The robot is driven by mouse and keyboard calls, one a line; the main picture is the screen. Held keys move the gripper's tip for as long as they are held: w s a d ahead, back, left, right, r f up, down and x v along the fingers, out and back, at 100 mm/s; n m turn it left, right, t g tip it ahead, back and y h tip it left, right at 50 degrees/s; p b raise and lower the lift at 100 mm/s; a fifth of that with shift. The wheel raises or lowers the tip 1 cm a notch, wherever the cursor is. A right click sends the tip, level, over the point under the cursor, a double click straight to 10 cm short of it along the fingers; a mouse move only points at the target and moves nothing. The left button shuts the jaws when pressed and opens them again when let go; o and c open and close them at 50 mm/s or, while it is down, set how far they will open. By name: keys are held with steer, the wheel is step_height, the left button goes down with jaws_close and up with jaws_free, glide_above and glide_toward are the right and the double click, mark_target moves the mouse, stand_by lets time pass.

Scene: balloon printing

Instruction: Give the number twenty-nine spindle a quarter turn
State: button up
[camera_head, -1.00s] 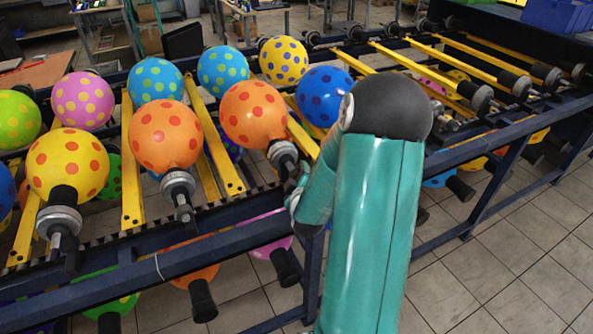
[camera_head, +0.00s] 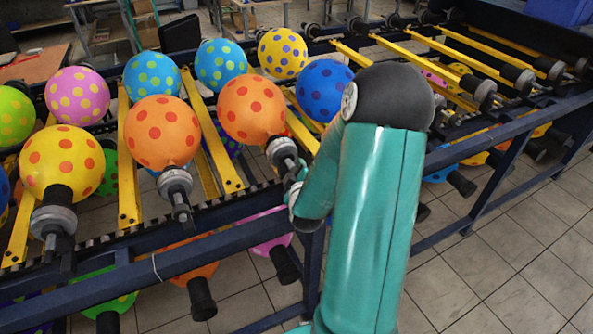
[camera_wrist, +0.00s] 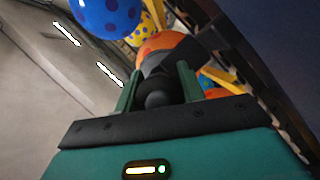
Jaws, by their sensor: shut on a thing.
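The spindle (camera_head: 282,153) behind the right-hand orange balloon with red dots (camera_head: 252,106) has a grey and black hub and sits at the front edge of the conveyor rack. No number is readable on it, so I cannot tell if it is number twenty-nine. My gripper (camera_head: 297,174) is at its outer end, partly hidden by my own wrist. In the wrist view, my gripper's green fingers (camera_wrist: 158,92) are shut on the black end of the spindle (camera_wrist: 160,72), on either side of it. The orange balloon (camera_wrist: 166,41) shows beyond.
Neighbouring spindles hold another orange balloon (camera_head: 162,131) and a yellow balloon (camera_head: 62,160) to the left. A blue balloon (camera_head: 324,88) is close to my arm. Yellow bars (camera_head: 210,138) separate the rows. The dark blue front rail (camera_head: 180,262) runs below my gripper.

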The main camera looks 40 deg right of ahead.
steer(key=c, duration=0.3)
steer(key=shift+m, duration=0.3)
steer(key=m+y, duration=0.1)
steer(key=m, duration=0.1)
steer(key=shift+m+y, duration=0.3)
steer(key=shift+y, duration=0.1)
steer(key=m+y, duration=0.2)
steer(key=m, duration=0.1)
steer(key=shift+w+a+f, duration=0.1)
steer(key=shift+a+f, duration=0.05)
steer(key=m+y, duration=0.2)
steer(key=m, duration=0.1)
steer(key=shift+a+t, duration=0.15)
steer(key=shift+t, duration=0.15)
steer(key=shift+w+a+m+t+y, duration=0.1)
steer(key=shift+m+t+y, duration=0.1)
steer(key=shift+m+y, duration=0.5)
steer(key=shift+w+a+m+t+y, duration=0.15)
steer(key=shift+m+y, duration=0.25)
steer(key=shift+m, duration=0.5)
steer(key=shift+s, duration=0.1)
